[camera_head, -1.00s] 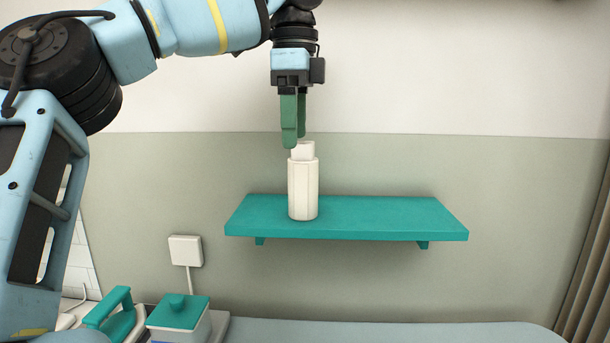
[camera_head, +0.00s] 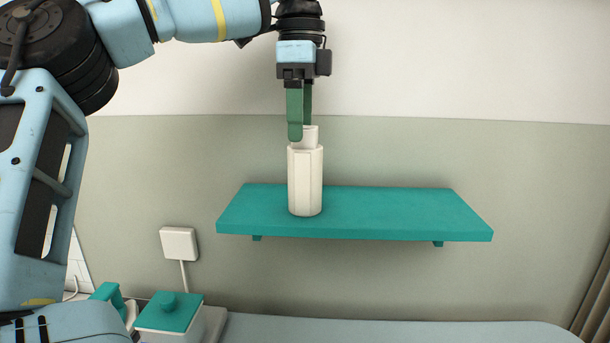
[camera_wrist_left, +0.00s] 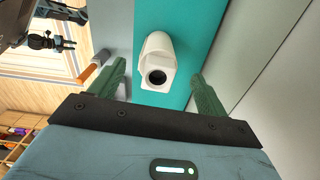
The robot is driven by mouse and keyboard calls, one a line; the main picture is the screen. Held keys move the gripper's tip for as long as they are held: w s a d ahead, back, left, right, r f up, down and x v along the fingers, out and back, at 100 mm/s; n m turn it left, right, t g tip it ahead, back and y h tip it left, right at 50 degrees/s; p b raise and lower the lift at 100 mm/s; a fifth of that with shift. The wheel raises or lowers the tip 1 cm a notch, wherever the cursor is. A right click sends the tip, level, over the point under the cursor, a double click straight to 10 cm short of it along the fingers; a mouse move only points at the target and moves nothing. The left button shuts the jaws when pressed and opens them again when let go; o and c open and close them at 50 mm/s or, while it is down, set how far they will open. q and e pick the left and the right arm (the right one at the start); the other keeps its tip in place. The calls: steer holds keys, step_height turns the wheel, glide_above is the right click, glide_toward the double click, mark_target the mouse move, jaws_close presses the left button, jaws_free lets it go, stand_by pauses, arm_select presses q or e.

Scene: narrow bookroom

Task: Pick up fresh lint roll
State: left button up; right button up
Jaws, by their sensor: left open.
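A white roll (camera_head: 305,180) stands upright on the teal shelf (camera_head: 400,212), with a narrower white upper part (camera_head: 311,137) rising from a wider faceted body. In the left wrist view its top, with a dark round hole, shows between my fingers, and the white roll (camera_wrist_left: 157,52) stands against the teal shelf (camera_wrist_left: 190,25). My left gripper (camera_head: 301,131) points straight down at the roll's top. Its green fingers are open, and the nearer fingertip overlaps the narrow upper part in the head view. The roll's base rests on the shelf. My right gripper does not show clearly.
A white box with a teal lid (camera_head: 172,312) sits at lower left, beside another teal-handled item (camera_head: 110,294). A white wall box with a cable (camera_head: 179,243) hangs left of the shelf. The shelf right of the roll is bare. A brown curtain-like edge (camera_head: 596,300) is at far right.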

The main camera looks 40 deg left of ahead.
mark_target(305, 150)
arm_select(q)
steer(key=shift+w+d+f+p, duration=0.1)
steer(key=shift+d+f+p, duration=0.1)
steer(key=shift+f, duration=1.15)
steer(key=shift+w+d+f+p, duration=0.1)
steer(key=shift+f+p, duration=0.05)
steer(key=shift+f, duration=1.15)
steer(key=shift+c, duration=0.5)
steer(key=c, duration=1)
